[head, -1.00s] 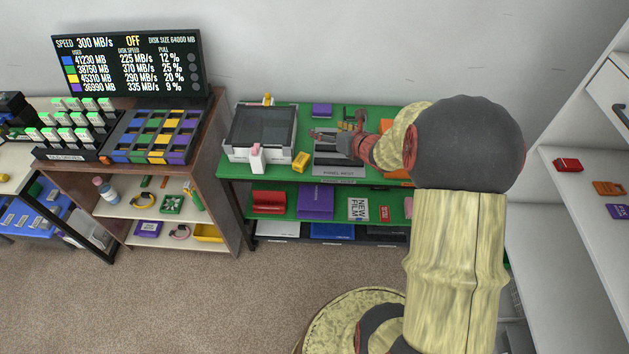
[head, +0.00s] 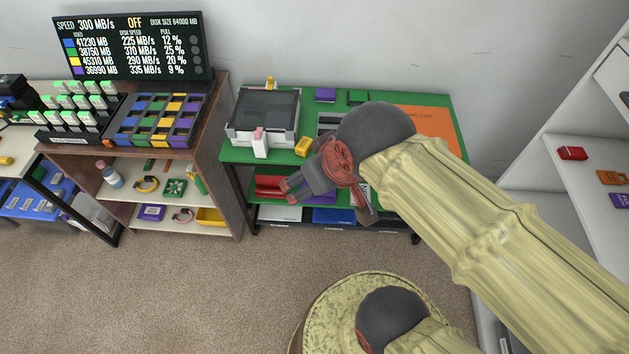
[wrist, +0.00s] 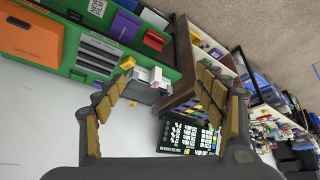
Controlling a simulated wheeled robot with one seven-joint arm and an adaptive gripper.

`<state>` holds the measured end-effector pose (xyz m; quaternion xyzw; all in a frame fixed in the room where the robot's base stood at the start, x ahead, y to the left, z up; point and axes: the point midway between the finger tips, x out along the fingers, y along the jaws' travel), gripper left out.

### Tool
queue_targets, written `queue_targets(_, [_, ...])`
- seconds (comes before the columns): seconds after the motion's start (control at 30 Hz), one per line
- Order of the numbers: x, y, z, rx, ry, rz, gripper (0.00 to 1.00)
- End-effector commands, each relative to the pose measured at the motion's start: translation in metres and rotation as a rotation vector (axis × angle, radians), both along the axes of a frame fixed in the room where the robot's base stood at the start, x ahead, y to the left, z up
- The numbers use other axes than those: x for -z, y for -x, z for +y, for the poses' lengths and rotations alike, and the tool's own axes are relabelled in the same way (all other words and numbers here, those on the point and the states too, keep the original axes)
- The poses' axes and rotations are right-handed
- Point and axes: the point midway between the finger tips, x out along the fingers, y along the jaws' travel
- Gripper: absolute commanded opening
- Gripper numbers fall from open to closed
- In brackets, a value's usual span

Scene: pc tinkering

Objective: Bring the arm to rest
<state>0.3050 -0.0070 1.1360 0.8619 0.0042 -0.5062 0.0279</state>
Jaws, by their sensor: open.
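My gripper (head: 288,190) hangs in front of the green workbench (head: 232,157), at the left end of my folded arm in the head view. It points left and touches nothing that I can see. In the wrist view its two fingers (wrist: 166,95) are spread apart with nothing between them. Beyond the fingers, the wrist view shows the bench, the shelf unit and the display, turned on their side. My arm hides part of the bench top and its lower shelf in the head view.
A white machine with a dark top (head: 265,112) and a yellow block (head: 303,146) stand on the bench. An orange panel (head: 428,124) lies at its right. A display (head: 130,45) and a slotted tray (head: 158,120) stand on the wooden shelf unit at left. White shelving (head: 588,190) stands at right. Carpet is clear in front.

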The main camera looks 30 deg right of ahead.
Motion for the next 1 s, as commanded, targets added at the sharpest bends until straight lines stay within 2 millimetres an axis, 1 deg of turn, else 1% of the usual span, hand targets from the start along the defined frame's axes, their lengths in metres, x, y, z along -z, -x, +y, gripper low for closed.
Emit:
queue_targets(0.03, [-0.0002,0.0059,0.0047,0.017,-0.024,0.007,0.71])
queue_targets(0.13, [0.0011,0.0113,0.0082,0.036,-0.047,0.018,0.71])
queue_targets(1.0, [0.0007,0.0104,0.0072,0.036,-0.043,0.017,0.71])
